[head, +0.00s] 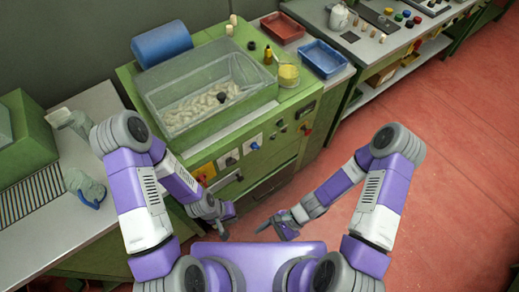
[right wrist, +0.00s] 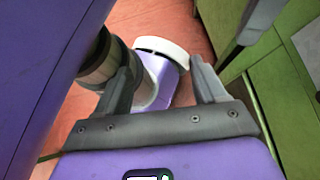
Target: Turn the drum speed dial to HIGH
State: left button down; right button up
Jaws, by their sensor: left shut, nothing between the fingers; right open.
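The green machine (head: 200,150) stands at the centre left in the head view, with several dials and switches on its front panel. My left gripper (head: 224,232) is shut and empty, low in front of the panel and apart from the dials. My right gripper (head: 268,228) is open and empty to its right; its spread fingers show in the right wrist view (right wrist: 166,88).
A clear bin (head: 165,92) of corks tops the machine, beside a yellow-filled beaker (head: 288,75). Red (head: 283,27) and blue (head: 323,58) trays stand behind right. A grey-topped bench (head: 80,110) is at left. The red floor (head: 440,140) at right is clear.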

jog(key=w+a+r+m+t+y, duration=0.2)
jog(key=w+a+r+m+y, duration=0.25)
jog(key=m, duration=0.25)
jog(key=m+t+h+b, duration=0.2)
jog(key=m+t+h, duration=0.1)
jog(key=m+t, duration=1.5)
send_near(258, 148)
jog(key=x, duration=0.2)
jog(key=shift+m+g, duration=0.3)
jog(key=b+x, duration=0.1)
jog(key=x, duration=0.5)
jog(key=shift+w+a+r, duration=0.15)
jog(key=shift+w+a, duration=0.1)
jog(key=shift+w, duration=0.1)
jog(key=c, duration=1.1)
jog(key=shift+o, duration=0.2)
